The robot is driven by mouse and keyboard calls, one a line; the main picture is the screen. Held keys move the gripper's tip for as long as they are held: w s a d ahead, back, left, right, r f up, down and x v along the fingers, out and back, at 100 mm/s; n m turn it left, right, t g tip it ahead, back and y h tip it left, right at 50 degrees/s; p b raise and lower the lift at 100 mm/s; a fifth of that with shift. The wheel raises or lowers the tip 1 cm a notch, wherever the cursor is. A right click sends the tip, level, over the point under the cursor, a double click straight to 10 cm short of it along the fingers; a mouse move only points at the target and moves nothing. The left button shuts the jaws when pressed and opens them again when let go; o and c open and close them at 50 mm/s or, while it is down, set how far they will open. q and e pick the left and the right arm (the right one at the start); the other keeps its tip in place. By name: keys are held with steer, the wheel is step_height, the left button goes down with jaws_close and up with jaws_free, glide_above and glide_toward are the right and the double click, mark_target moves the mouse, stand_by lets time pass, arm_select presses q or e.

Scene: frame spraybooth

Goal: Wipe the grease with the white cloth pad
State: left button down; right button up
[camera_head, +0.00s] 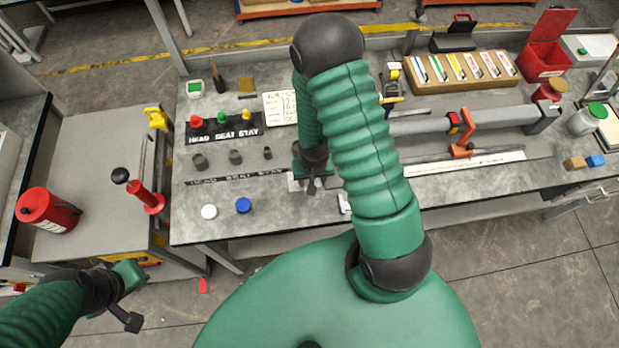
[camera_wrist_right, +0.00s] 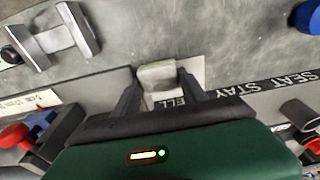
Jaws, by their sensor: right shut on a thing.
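My right gripper (camera_head: 312,188) is low over the front middle of the grey workbench. In the right wrist view its two dark fingers (camera_wrist_right: 159,92) are shut on a pale block, which looks like the white cloth pad (camera_wrist_right: 158,74). A flat pale patch (camera_wrist_right: 194,68) shows beside the block; I cannot tell whether it belongs to the pad. In the head view a sliver of white (camera_head: 293,183) shows beside the gripper. I cannot make out the grease. My left gripper (camera_head: 134,300) hangs at the lower left, away from the bench; its jaw state is unclear.
A blue cap (camera_head: 243,205) and a white cap (camera_head: 209,211) lie at the bench's front left. Behind them are short dark cylinders and a labelled strip with coloured knobs (camera_head: 222,118). A long metal tube (camera_head: 490,118) lies to the right. A red pump (camera_head: 148,197) stands on the left cart.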

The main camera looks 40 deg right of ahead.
steer(key=r+p, duration=0.1)
steer(key=r, duration=0.1)
steer(key=r+p, duration=0.2)
steer(key=d+r+p, duration=0.1)
steer(key=r+p, duration=0.1)
steer(key=shift+s+r, duration=0.25)
steer(key=shift+r, duration=0.1)
steer(key=shift+a+r+p, duration=0.1)
steer(key=shift+r+p, duration=0.1)
steer(key=shift+p, duration=0.1)
steer(key=shift+w+a+f, duration=0.1)
steer(key=shift+w+a, duration=0.05)
steer(key=shift+a, duration=0.1)
